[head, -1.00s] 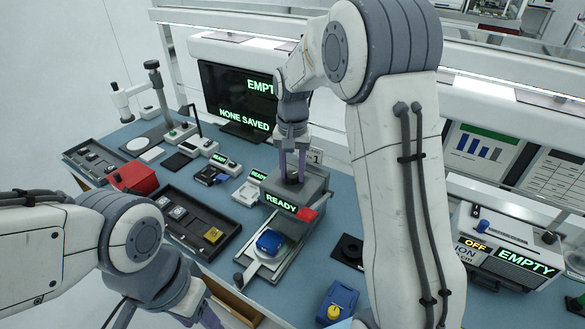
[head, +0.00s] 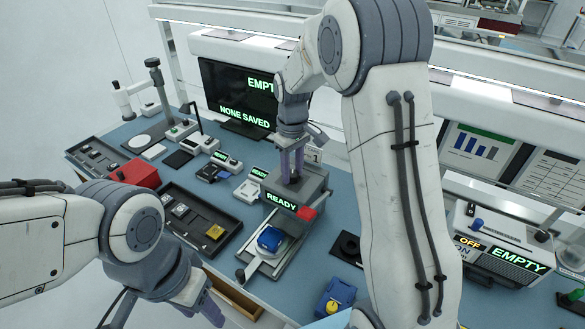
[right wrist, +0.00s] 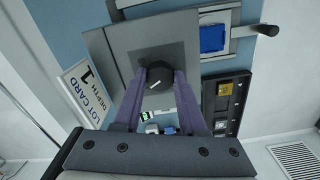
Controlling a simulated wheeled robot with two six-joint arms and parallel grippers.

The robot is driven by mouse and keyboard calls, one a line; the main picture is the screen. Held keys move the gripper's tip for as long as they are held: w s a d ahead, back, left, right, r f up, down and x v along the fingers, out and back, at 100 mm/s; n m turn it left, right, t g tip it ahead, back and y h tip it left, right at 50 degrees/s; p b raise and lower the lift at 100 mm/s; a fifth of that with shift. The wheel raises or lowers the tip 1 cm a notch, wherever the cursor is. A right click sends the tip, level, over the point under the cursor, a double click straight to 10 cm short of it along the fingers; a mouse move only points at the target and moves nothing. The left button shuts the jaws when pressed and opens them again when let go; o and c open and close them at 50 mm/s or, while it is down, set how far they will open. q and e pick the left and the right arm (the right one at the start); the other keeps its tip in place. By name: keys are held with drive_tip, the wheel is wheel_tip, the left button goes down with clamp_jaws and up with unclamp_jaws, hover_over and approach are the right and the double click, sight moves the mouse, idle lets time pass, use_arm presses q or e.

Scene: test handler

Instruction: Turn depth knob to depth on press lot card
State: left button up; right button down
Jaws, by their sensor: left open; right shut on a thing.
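The press (head: 313,182) stands mid-table with a green READY display and a red button. Its round black depth knob (right wrist: 158,80) is on top and carries a short white mark; no scale around it is readable. My right gripper (head: 292,178) comes down from above and is shut on the knob, one finger on each side, as the right wrist view shows. The lot card (right wrist: 85,92) beside the press reads DEPTH 1; in the head view it (head: 315,156) is partly hidden behind my gripper. My left gripper (head: 207,308) is open at the bottom edge, away from the press.
A blue piece (head: 270,239) sits on the slide in front of the press. A dark tray (head: 190,220) with small parts lies left. A monitor (head: 236,95) reading NONE SAVED stands behind. A blue box (head: 335,297) is at the front right.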

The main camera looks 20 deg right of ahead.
sight(293, 173)
drive_tip(key=shift+n, duration=1.5)
drive_tip(key=shift+c, duration=2.3)
unclamp_jaws()
drive_tip(key=shift+r, duration=0.1)
wheel_tip(293, 173, up, 10)
drive_tip(key=b, duration=0.1)
drive_tip(key=shift+r, duration=0.2)
